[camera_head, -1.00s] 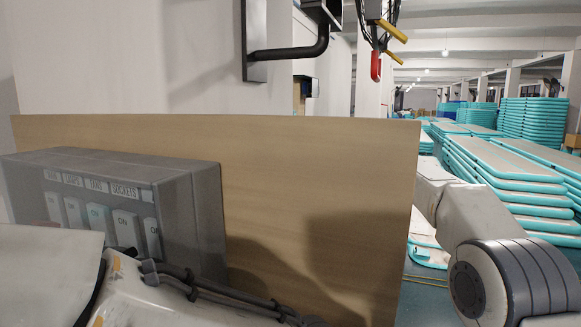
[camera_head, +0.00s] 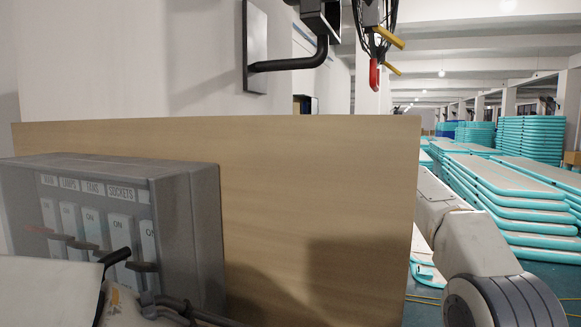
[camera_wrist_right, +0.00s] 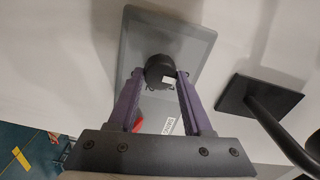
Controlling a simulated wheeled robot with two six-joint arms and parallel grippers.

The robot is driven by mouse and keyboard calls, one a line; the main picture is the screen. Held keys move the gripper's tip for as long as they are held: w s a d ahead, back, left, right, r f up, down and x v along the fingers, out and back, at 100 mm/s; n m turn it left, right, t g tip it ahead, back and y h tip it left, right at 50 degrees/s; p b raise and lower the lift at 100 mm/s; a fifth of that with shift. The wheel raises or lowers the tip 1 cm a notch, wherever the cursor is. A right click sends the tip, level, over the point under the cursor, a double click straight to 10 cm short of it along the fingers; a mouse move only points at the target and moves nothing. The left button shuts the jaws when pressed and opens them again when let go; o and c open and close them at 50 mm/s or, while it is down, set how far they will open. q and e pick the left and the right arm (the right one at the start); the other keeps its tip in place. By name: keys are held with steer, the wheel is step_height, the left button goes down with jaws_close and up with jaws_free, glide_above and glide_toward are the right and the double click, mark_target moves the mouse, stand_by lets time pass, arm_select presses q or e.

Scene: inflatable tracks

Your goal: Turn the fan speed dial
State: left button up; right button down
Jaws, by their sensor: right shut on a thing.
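A small white mark shows on the knob's near side. A white label (camera_wrist_right: 170,124) sits on the panel between the fingers, with its text too small to read surely. The dial is not visible in the head view. My left gripper is not in view; only part of its arm shows at the lower left.
A grey switch box (camera_head: 195,230) with several labelled levers stands at the left, against a wooden board (camera_head: 315,180). A black bracket (camera_head: 290,62) is on the wall above. Stacked turquoise tracks (camera_head: 510,205) fill the right. A red part (camera_wrist_right: 139,122) shows beside the left finger.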

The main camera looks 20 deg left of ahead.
stand_by(0.5)
steer(key=shift+c, duration=1.6)
jaws_free()
steer(key=d+b, duration=0.4)
steer(key=d, duration=0.6)
steer(key=shift+s+d, duration=0.15)
steer(key=shift+d, duration=0.15)
